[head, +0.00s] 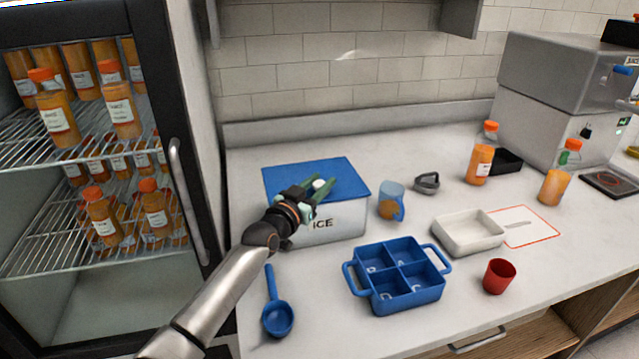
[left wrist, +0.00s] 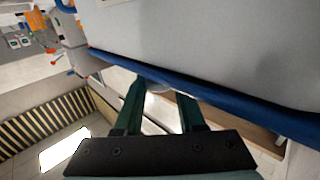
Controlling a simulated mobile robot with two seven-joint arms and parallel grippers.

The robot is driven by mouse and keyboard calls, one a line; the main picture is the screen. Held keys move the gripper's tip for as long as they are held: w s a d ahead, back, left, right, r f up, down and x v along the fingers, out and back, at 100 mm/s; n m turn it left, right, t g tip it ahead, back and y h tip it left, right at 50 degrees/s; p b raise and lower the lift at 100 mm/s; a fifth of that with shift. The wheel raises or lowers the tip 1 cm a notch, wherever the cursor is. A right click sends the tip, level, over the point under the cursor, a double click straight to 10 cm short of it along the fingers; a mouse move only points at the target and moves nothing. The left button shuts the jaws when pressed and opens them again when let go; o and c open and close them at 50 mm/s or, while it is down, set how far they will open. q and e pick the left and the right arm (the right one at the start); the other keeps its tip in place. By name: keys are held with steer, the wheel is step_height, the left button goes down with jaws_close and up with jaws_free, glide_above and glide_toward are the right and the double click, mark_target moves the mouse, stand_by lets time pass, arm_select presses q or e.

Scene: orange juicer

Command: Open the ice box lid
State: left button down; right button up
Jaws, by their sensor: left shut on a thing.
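The ice box (head: 347,222) is a white box marked ICE, standing on the counter in the head view. Its blue lid (head: 342,170) lies over the top and looks shut, with no clear gap seen. A small white knob (head: 319,183) is on the lid. My left gripper (head: 320,190) reaches over the lid from the left and is shut on the knob. In the left wrist view, the green fingers (left wrist: 160,92) are on either side of a pale thing, partly hidden. My right gripper is not in view.
An open fridge with juice bottles (head: 110,215) is at left. A blue scoop (head: 277,315) and a blue divided tray (head: 405,302) are in front of the box. A blue-handled jug (head: 391,203) stands close at right, with a white tray (head: 468,247) and red cup (head: 499,276) beyond.

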arm_select(q)
steer(key=shift+w+r+p, duration=0.1)
steer(key=shift+r+p, duration=0.55)
steer(key=shift+p, duration=0.35)
steer(key=r+p, duration=0.1)
steer(key=p, duration=0.1)
steer(key=r+n+g+p, duration=0.1)
steer(key=shift+w+a+r+n+g+y+p, duration=0.15)
steer(key=shift+w+r+n+g+y+p, duration=0.15)
steer(key=shift+w+r+p, duration=0.1)
steer(key=shift+w+a+r+n+g+p, duration=0.15)
steer(key=shift+w+r+n+g+p, duration=0.4)
steer(key=shift+r+p, duration=0.25)
steer(key=shift+w+a+r+n+g, duration=0.15)
steer(key=shift+w+r+n+g, duration=0.1)
steer(key=shift+w+r+g, duration=0.2)
steer(key=shift+w+a+r+n+g+b, duration=0.3)
steer(key=shift+w+r+n+g, duration=0.2)
steer(key=shift+w+r+g, duration=0.25)
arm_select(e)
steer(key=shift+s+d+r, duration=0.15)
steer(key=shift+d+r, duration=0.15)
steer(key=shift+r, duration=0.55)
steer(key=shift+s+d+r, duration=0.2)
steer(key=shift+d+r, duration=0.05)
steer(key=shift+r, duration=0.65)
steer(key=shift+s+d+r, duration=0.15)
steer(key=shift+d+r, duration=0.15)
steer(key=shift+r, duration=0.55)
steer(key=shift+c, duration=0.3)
